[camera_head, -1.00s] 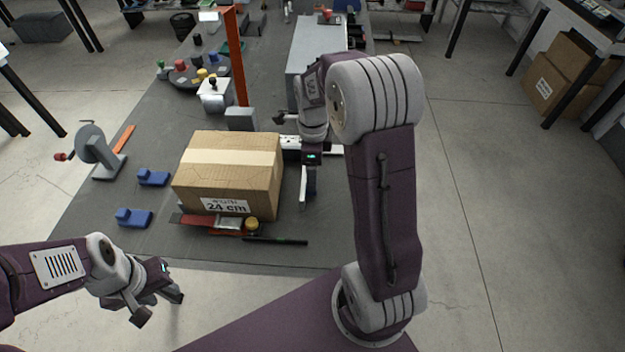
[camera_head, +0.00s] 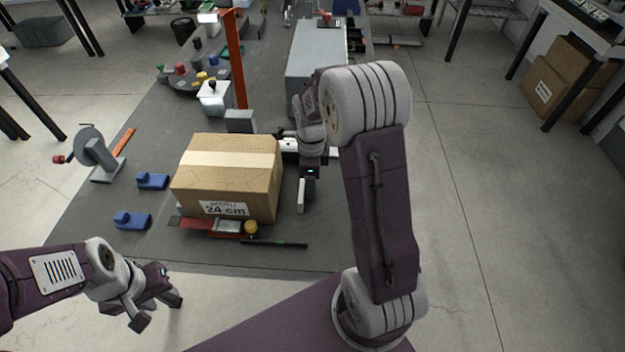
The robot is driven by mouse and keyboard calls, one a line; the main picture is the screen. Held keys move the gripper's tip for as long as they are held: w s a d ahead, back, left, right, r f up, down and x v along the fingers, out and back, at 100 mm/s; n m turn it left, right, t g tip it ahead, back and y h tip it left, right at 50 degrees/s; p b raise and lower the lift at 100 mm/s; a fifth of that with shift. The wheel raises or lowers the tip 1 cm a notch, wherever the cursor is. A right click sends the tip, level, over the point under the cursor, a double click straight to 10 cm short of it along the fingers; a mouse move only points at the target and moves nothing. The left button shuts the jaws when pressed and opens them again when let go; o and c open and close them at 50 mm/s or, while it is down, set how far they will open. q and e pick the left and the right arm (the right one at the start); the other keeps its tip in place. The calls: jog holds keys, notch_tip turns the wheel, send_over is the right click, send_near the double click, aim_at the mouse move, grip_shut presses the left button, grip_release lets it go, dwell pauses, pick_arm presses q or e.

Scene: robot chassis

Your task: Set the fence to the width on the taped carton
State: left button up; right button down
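The taped carton (camera_head: 228,182) sits on the dark grey work surface. Its front label reads "WIDTH 24 cm". A white bar (camera_head: 290,145) shows behind the carton's right side, partly covered by my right arm; I cannot tell for certain which part is the fence. My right gripper (camera_head: 304,195) points down just right of the carton, near the bar's front. A pale upright plate or finger shows there, and whether it grips anything is unclear. My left gripper (camera_head: 160,311) is open and empty at the lower left, in front of the work surface.
Two blue blocks (camera_head: 152,180) and a hand-cranked grey device (camera_head: 96,155) stand left of the carton. A red strip and yellow knob (camera_head: 250,227) lie at its front, with a black rod (camera_head: 275,244). An orange post (camera_head: 235,60) rises behind.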

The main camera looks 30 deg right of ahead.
jog(key=w+a+p, duration=0.1)
jog(key=w+a, duration=0.1)
jog(key=a, duration=0.1)
jog(key=w+a+p, duration=0.1)
jog(key=a, duration=0.1)
jog(key=shift+p, duration=0.3)
jog(key=c, duration=0.5)
grip_release()
notch_tip(320, 180, up, 9)
jog(key=shift+r+p, duration=0.1)
jog(key=shift+p, duration=0.55)
